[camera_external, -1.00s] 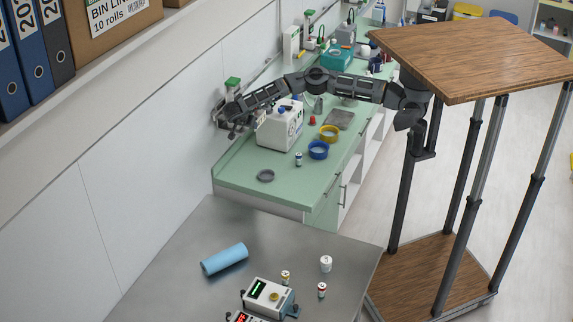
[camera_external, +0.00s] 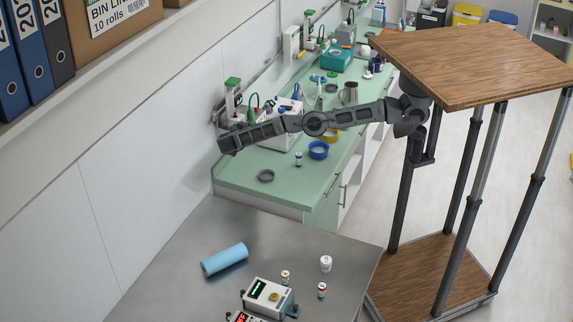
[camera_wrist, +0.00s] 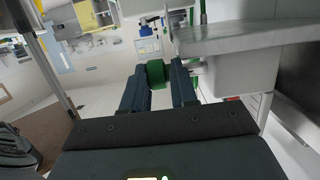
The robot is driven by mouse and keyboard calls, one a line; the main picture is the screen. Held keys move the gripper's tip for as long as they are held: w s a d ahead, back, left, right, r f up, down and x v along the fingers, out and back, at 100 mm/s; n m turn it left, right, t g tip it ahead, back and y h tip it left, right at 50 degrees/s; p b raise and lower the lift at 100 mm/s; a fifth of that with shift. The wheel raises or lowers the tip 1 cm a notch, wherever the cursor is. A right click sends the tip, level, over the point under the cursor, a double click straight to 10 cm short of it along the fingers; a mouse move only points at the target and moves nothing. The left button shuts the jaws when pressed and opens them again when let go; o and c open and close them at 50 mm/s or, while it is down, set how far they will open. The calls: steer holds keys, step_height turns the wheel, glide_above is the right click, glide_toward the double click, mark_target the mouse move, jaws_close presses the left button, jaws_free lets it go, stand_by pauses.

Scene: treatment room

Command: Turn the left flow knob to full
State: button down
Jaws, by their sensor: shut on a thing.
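In the wrist view a green knob (camera_wrist: 150,74) sits between the two dark fingers of my gripper (camera_wrist: 166,74), which is shut on it. A pale fitting joins the wall equipment to the right of the fingers. In the external view the wall flow unit with a green top (camera_external: 232,84) stands above the far-left end of the counter. My arm's end is just below and in front of it. The fingers and the held knob cannot be made out clearly there, so the knob's turn position cannot be told.
A white device (camera_external: 280,128) stands on the green counter (camera_external: 240,178), partly behind my forearm. A blue ring (camera_external: 318,150), a grey ring (camera_external: 265,176) and a small vial (camera_external: 298,159) lie nearby. A steel table (camera_external: 190,260) with a blue roll (camera_external: 225,259) is in front.

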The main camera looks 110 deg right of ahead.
steer(key=shift+s+a+f+g+h+b, duration=0.1)
steer(key=shift+a+f+g+h+b, duration=0.1)
steer(key=shift+f+g+h+b, duration=0.15)
stand_by(0.5)
steer(key=c, duration=1.1)
jaws_free()
steer(key=shift+a+r, duration=0.1)
steer(key=shift+r, duration=0.05)
steer(key=shift+o, duration=0.5)
steer(key=shift+r, duration=0.1)
steer(key=shift+d+r+p, duration=0.15)
steer(key=shift+d+p, duration=0.25)
steer(key=shift+p, duration=0.25)
steer(key=shift+t+y+p, duration=0.3)
steer(key=shift+t+y, duration=0.25)
